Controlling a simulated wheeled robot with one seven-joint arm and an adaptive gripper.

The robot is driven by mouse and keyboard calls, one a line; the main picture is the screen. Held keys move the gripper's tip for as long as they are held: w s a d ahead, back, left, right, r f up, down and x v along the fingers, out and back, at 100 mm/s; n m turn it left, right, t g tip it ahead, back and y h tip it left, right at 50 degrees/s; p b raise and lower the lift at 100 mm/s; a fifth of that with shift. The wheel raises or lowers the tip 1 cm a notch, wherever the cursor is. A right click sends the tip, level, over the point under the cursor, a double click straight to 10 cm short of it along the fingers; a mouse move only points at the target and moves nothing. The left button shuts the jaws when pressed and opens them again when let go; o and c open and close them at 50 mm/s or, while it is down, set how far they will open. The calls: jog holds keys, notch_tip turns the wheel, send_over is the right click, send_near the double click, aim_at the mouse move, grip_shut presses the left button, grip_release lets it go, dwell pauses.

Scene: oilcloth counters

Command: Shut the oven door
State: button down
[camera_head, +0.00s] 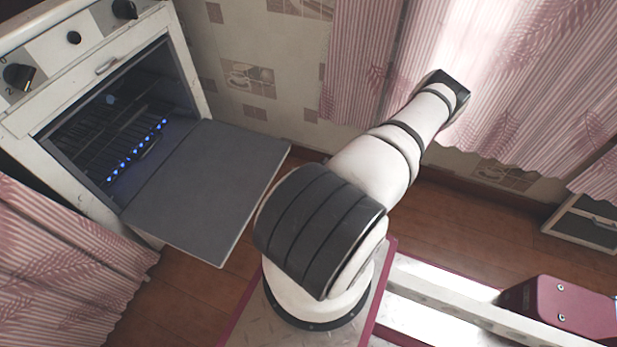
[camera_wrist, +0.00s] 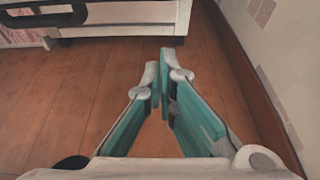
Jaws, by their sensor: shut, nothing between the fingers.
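The oven (camera_head: 99,36) stands at the left in the head view. Its grey door (camera_head: 207,187) is folded down and open, close to level, with its free edge toward my arm. Inside the oven I see wire racks and a row of blue flames. My gripper (camera_wrist: 160,75) shows in the wrist view, with its fingertips together and nothing between them, above the wooden floor. In the head view the gripper is hidden beyond my arm, which reaches away to the upper right, apart from the door. I cannot see the oven door in the wrist view.
Pink striped curtains (camera_head: 530,75) hang at the upper right, and another pink curtain (camera_head: 60,270) hangs beside the oven. The wooden floor (camera_wrist: 60,105) is clear below my gripper. A wall (camera_wrist: 290,60) runs along the right, and a white cabinet (camera_wrist: 130,18) stands ahead.

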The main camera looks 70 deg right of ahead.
jog(key=shift+w+r+b, duration=0.45)
jog(key=shift+w+r, duration=0.25)
jog(key=shift+w, duration=0.25)
jog(key=shift+w+r+b, duration=0.45)
jog(key=shift+w+r, duration=0.25)
jog(key=shift+w, duration=0.2)
jog(key=shift+r, duration=0.15)
